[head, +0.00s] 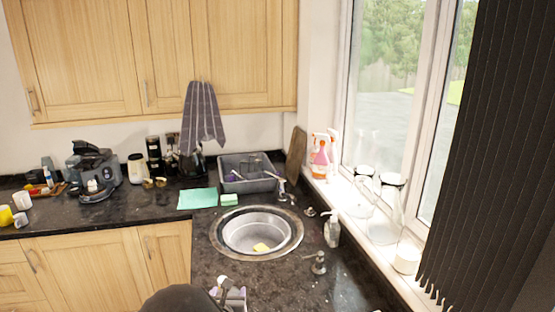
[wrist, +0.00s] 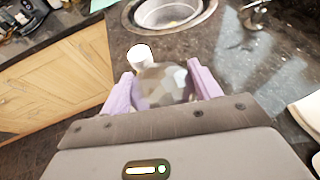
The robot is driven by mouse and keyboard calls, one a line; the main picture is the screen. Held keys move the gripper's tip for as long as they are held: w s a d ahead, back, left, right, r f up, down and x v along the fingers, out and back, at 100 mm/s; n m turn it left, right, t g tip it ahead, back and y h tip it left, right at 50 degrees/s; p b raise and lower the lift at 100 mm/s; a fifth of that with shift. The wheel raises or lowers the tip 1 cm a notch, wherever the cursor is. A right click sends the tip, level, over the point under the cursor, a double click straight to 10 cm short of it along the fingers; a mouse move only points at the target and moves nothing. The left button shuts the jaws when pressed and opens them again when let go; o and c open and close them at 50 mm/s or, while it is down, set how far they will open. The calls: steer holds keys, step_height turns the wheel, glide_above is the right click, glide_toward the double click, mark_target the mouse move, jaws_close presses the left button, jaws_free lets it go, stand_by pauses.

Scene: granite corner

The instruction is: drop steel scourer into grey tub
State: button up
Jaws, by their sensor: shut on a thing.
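My gripper (wrist: 165,90) is shut on the steel scourer (wrist: 168,84), a faceted grey-brown ball between its two lilac fingers in the wrist view. In the head view my gripper (head: 230,294) shows at the bottom edge, over the dark counter in front of the sink; the scourer cannot be made out clearly there. The grey tub (head: 232,186) stands on the counter behind the sink, against the back wall, well apart from my gripper. It has some dark items in it.
The round steel sink (head: 222,236) holds a yellow sponge (head: 261,247). A tap (head: 283,190), a soap bottle (head: 332,230) and a green cloth (head: 197,199) are around it. A white cylinder (wrist: 140,56) shows just beyond my fingers. Glass jars (head: 384,215) line the windowsill.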

steer(key=o, duration=1)
steer(key=shift+a, duration=0.1)
steer(key=shift+o, duration=0.2)
steer(key=shift+d+r, duration=0.1)
steer(key=shift+d, duration=0.1)
steer(key=shift+a, duration=0.1)
steer(key=shift+s, duration=0.3)
steer(key=b+v, duration=0.3)
steer(key=v, duration=1.3)
steer(key=shift+s+d+r+b, duration=0.15)
steer(key=shift+s+d+b, duration=0.05)
steer(key=shift+b, duration=0.15)
steer(key=shift+s+d, duration=0.1)
